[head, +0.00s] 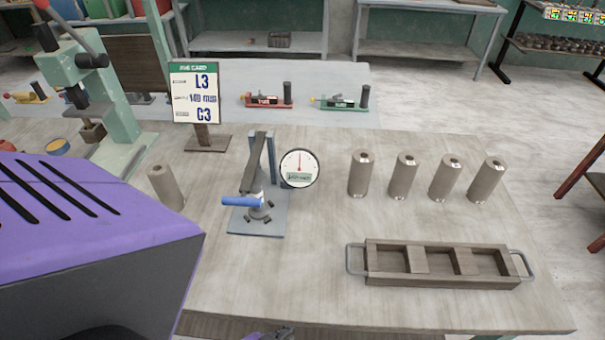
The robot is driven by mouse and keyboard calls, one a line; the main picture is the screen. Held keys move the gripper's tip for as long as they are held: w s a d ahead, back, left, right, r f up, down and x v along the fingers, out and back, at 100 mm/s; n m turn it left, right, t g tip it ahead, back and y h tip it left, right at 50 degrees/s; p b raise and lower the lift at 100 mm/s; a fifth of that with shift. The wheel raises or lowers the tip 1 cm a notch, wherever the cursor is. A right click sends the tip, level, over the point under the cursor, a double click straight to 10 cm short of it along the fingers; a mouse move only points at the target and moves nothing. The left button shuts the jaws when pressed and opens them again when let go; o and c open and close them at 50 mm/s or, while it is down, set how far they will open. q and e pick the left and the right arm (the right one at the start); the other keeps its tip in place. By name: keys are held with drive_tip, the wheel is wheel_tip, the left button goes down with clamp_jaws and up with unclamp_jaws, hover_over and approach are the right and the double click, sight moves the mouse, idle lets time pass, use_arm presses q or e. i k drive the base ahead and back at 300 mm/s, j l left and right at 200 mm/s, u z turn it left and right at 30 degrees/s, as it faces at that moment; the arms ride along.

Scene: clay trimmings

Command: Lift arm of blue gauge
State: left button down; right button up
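The blue gauge (270,222) stands on the table left of centre, with a blue-grey base plate and an upright blue post. A dark arm (251,165) slopes from the top of the post down toward the front. A blue handle (242,202) lies nearly level low at the front, near a small grey metal part on the base. A round white dial (299,165) with a red needle sits at its right side. My purple left arm fills the lower left, apart from the gauge in the picture. Neither gripper shows clearly; a small dark and purple part of mine peeks in at the bottom edge.
A wooden tray (376,284) with three compartments and metal handles sits at front right. Several clay cylinders (402,178) stand behind it; another (166,187) stands left of the gauge. A card stand (195,95), green press (122,150), red gauge (268,101) and green gauge (345,105) are behind.

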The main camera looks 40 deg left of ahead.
sight(247, 183)
drive_tip(key=k, duration=0.25)
drive_tip(key=k+j+u, duration=0.15)
drive_tip(key=u, duration=0.35)
drive_tip(key=k+j+u, duration=0.25)
drive_tip(key=u, duration=0.25)
drive_tip(key=k+j+z, duration=0.3)
drive_tip(key=z, duration=0.2)
drive_tip(key=i+l, duration=0.25)
drive_tip(key=i, duration=0.15)
